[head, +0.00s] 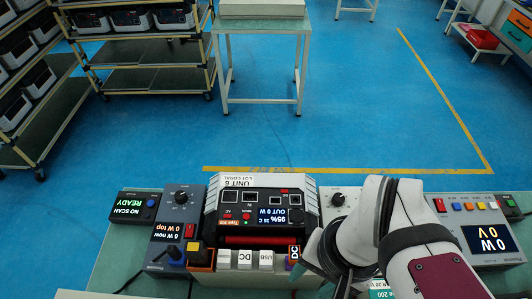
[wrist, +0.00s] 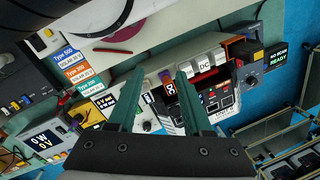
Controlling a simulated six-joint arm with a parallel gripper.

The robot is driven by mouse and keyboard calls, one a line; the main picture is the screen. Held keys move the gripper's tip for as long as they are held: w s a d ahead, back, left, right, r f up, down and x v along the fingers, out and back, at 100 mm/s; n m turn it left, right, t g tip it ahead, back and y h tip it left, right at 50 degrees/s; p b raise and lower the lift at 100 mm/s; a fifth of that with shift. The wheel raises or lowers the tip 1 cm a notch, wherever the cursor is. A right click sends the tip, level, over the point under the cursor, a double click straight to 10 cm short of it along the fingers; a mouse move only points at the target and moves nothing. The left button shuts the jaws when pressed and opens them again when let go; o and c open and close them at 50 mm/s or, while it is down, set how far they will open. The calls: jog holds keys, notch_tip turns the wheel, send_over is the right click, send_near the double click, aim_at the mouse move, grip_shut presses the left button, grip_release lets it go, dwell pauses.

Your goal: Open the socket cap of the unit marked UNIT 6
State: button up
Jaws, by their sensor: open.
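The unit marked UNIT 6 (head: 240,196) stands on the bench in the middle of the head view, with a lit display and a dark red bar across its front. My arm hides the bench right of the unit.
A dark meter (head: 178,215) and a scanner box reading READY (head: 135,205) stand left of the unit. A grey control box (head: 480,225) stands at the right. Type cards (wrist: 75,62) show in the wrist view. Racks (head: 140,50) and a table (head: 262,25) stand beyond open blue floor.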

jog(key=shift+o, duration=0.5)
jog(key=n+h, duration=0.2)
jog(key=n, duration=0.4)
send_over(296, 207)
notch_tip(296, 207, down, 14)
jog(key=shift+r, duration=0.1)
jog(key=shift+f, duration=0.75)
grip_shut()
